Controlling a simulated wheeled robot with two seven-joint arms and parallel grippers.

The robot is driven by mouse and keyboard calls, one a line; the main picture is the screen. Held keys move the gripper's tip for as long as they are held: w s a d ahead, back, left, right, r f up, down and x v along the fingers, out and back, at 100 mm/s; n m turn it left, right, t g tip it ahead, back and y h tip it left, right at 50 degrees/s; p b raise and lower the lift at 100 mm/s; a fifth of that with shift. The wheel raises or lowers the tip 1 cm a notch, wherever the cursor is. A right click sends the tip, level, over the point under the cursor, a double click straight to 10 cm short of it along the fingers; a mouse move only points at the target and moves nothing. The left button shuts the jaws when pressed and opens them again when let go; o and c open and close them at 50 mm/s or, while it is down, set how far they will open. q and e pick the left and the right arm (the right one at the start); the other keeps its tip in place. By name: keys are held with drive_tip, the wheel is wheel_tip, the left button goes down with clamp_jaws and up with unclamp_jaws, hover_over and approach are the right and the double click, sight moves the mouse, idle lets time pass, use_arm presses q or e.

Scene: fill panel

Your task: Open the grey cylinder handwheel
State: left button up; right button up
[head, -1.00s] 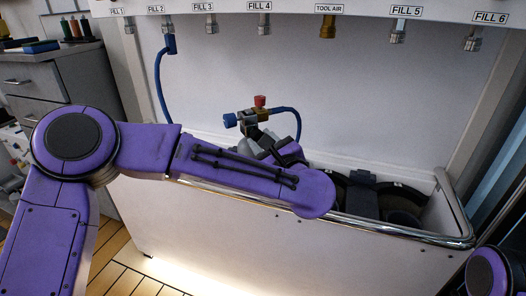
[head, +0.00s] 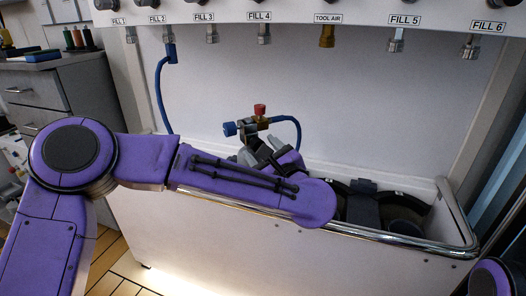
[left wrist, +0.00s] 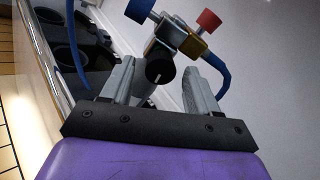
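A cylinder valve with a blue knob (head: 229,129), a red knob (head: 260,109) and a brass fitting (head: 262,123) stands above the white trough. In the left wrist view a round black handwheel (left wrist: 160,70) with a white mark faces me, below the blue knob (left wrist: 139,10) and red knob (left wrist: 209,20). My left gripper (left wrist: 160,58) is open, with one grey finger on each side of the handwheel. Gaps show on both sides; contact is not visible. In the head view my left forearm hides the cylinder body and most of the gripper (head: 258,150). My right gripper is out of view.
A chrome rail (head: 400,238) edges the white trough (head: 235,235). Dark cylinders (head: 405,211) stand in its right part. A blue hose (head: 298,130) runs from the valve. Another blue hose (head: 158,95) hangs from FILL 2. Grey drawers (head: 35,95) stand at left.

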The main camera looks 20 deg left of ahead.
use_arm(q)
drive_tip(key=p+v, duration=0.1)
drive_tip(key=v, duration=0.9)
drive_tip(key=shift+s+d+p, duration=0.15)
drive_tip(key=shift+s+p, duration=0.05)
drive_tip(key=shift+p, duration=0.15)
